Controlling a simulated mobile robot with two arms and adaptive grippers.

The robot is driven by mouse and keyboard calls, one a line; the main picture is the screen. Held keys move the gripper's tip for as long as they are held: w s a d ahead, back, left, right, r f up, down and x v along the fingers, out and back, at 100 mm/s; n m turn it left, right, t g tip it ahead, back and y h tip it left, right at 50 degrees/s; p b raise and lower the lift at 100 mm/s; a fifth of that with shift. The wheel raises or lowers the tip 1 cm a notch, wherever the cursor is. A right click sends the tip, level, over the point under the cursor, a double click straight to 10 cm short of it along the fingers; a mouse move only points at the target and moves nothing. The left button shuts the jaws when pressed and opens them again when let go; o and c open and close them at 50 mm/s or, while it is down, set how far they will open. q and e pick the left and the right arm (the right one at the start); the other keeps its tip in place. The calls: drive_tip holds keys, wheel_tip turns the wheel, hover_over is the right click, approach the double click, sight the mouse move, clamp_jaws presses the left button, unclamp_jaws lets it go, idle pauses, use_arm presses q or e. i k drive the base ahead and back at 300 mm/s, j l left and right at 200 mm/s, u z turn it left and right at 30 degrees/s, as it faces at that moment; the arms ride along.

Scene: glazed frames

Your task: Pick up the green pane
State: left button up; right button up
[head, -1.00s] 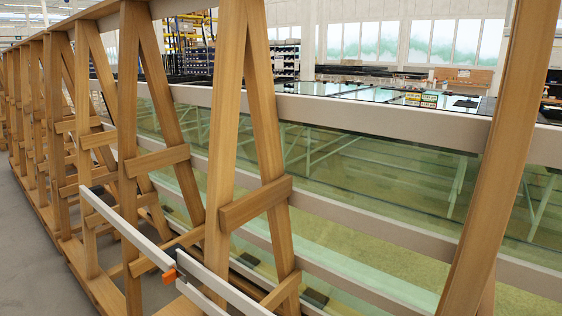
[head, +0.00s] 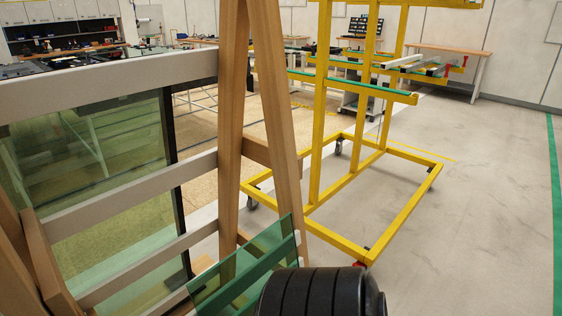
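A small green pane (head: 240,283) of see-through glass stands tilted at the foot of the wooden A-frame rack, low in the middle of the head view. Rack rails show through it. Its lower right part is hidden behind a black ribbed cylinder, which looks like part of my arm. A larger, paler glass sheet (head: 100,160) with a dark edge stands behind the rack's grey rails at the left. Neither of my grippers is in view.
The rack's wooden end post (head: 275,120) rises right behind the green pane. A yellow wheeled frame (head: 400,232) with green-padded arms stands beyond it. Grey floor (head: 480,190) is open to the right. A workbench (head: 462,53) stands at the back.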

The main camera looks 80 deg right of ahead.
sight(233, 287)
drive_tip(key=z, duration=0.5)
drive_tip(key=l+z, duration=0.15)
drive_tip(key=z, duration=0.3)
drive_tip(key=l+z, duration=0.1)
drive_tip(key=z, duration=0.9)
